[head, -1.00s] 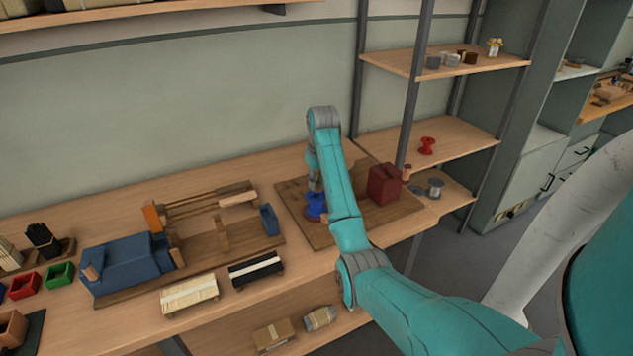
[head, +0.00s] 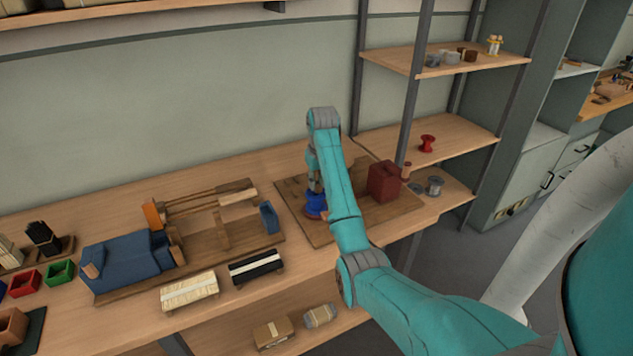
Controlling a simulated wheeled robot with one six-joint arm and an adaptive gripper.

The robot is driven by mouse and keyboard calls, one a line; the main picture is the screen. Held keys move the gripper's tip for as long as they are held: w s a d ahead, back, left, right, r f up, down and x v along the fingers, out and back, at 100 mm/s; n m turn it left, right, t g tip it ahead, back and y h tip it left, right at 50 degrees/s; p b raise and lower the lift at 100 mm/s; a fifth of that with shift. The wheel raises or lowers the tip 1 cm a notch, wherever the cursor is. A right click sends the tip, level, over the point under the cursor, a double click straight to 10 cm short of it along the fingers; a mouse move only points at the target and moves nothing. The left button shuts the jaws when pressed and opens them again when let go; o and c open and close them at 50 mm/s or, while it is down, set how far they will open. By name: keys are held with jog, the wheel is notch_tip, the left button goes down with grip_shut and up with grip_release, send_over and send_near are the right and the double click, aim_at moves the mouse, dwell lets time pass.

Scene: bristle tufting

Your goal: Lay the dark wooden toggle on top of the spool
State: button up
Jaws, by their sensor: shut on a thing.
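My gripper (head: 316,187) points down just above a blue spool-like piece (head: 315,206) on the wooden board at the back of the bench. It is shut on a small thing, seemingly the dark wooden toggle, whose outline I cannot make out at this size. My forearm partly covers the right side of the blue piece. I cannot tell whether the held thing touches it. Other spools stand apart: a red spool (head: 427,144) on the middle shelf at right and a grey spool (head: 434,187) on the lower one.
A dark red block (head: 383,182) stands on the board (head: 320,236), right of my arm. A blue machine (head: 128,262) with wooden rails is at left. Bundles of pale (head: 188,292) and black bristles (head: 256,268) lie at the bench's front. Shelf posts (head: 409,120) rise at right.

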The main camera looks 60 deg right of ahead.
jog(key=shift+f, duration=1)
dwell(0.8)
jog(key=o, duration=0.9)
jog(key=shift+c, duration=0.2)
